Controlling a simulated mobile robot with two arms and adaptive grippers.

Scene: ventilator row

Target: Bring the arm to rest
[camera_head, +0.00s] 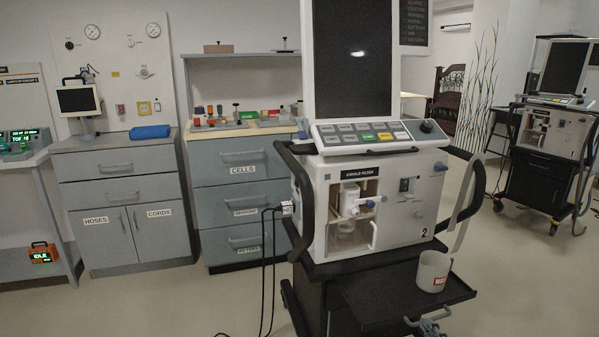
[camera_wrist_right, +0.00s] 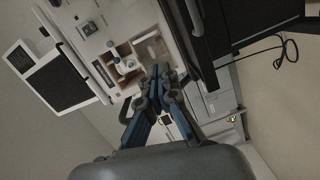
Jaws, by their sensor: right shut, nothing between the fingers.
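My right gripper (camera_head: 428,322) shows at the bottom edge of the head view, low in front of the ventilator's tray (camera_head: 365,312). In the right wrist view its fingers (camera_wrist_right: 160,72) are together and empty, apart from the ventilator as far as I can tell. The ventilator (camera_head: 405,235), marked 2, stands on a black cart and also shows tilted in the wrist view (camera_wrist_right: 90,30). Its exhale filter bay is open, with a white filter (camera_head: 350,197) inside. My left gripper is not in view.
A white cup (camera_head: 433,270) with a red label stands on the tray. Black cables (camera_head: 268,260) hang at the cart's left side. Grey cabinets (camera_head: 125,210) line the back wall. Another ventilator (camera_head: 552,135) stands at the right. The floor between is clear.

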